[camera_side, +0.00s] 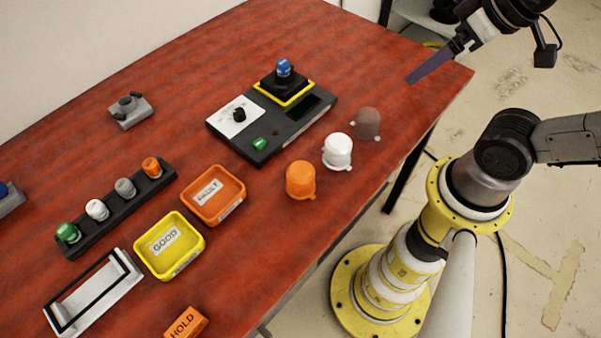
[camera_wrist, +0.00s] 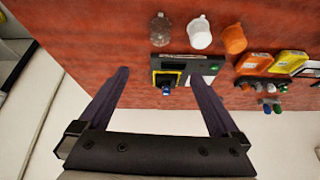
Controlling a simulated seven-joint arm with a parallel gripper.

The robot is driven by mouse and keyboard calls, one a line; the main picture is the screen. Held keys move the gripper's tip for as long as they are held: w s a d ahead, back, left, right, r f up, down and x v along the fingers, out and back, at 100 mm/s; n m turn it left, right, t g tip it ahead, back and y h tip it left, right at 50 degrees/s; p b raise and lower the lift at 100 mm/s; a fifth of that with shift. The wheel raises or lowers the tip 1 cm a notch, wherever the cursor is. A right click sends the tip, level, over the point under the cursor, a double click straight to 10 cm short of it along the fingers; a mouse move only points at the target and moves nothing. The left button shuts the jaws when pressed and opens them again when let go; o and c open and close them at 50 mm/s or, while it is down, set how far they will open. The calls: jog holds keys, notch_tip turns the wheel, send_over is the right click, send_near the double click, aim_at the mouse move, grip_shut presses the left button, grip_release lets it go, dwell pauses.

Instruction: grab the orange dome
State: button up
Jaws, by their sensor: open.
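The orange dome (camera_side: 300,180) stands on the red-brown table near its front edge, left of a white dome (camera_side: 337,151). In the wrist view the orange dome (camera_wrist: 234,40) is at the upper right, beside the white dome (camera_wrist: 199,33). My gripper (camera_side: 410,80) is at the upper right of the side view, above the table's far right corner and well apart from the dome. In the wrist view my gripper (camera_wrist: 160,85) shows its two purple fingers spread wide, with nothing held between them.
A translucent dome (camera_side: 367,124) stands right of the white one. A dark control box (camera_side: 270,122) with a blue knob lies behind the domes. An orange tray (camera_side: 214,195), a yellow tray (camera_side: 170,245) and an orange HOLD block (camera_side: 185,323) are to the left. The table's right end is clear.

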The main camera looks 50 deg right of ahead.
jog(key=m, duration=0.2)
jog(key=m+g, duration=0.6)
jog(key=m, duration=0.5)
send_over(300, 173)
jog(key=w, duration=0.1)
notch_tip(300, 173, down, 7)
jog(key=shift+n, duration=0.3)
notch_tip(300, 173, down, 8)
jog(key=shift+r, duration=0.15)
jog(key=shift+s+f, duration=0.25)
jog(key=shift+f, duration=1.1)
jog(key=shift+s+f, duration=0.2)
jog(key=shift+f, duration=1.1)
